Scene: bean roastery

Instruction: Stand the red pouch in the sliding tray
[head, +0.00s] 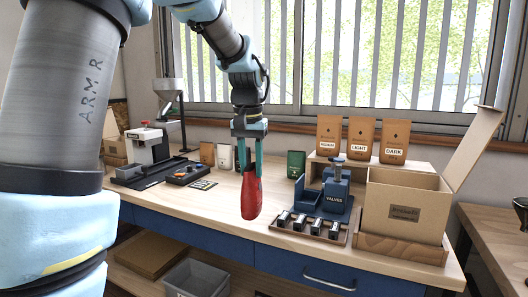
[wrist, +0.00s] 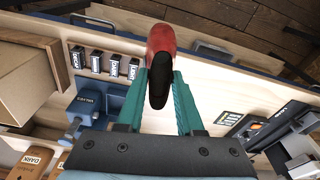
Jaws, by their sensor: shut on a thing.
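My gripper (head: 248,172) is shut on the red pouch (head: 251,198), which hangs down between the teal fingers with a slight tilt. The pouch appears above the bench's front part, clear of the top. In the wrist view the pouch (wrist: 161,40) shows red with a dark end between the fingertips (wrist: 163,78). A low black tray (head: 140,181) lies before the grey-white machine (head: 146,146) at the bench's left; it looks like the sliding tray, though I cannot be sure. In the wrist view that machine is at the lower right, partly cut off.
A dark control box (head: 186,173) stands beside the black tray. Several small pouches (head: 224,156) stand at the back. A blue valve bin (head: 323,197), a rack of small labelled blocks (head: 307,229) and an open cardboard box (head: 404,207) fill the right.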

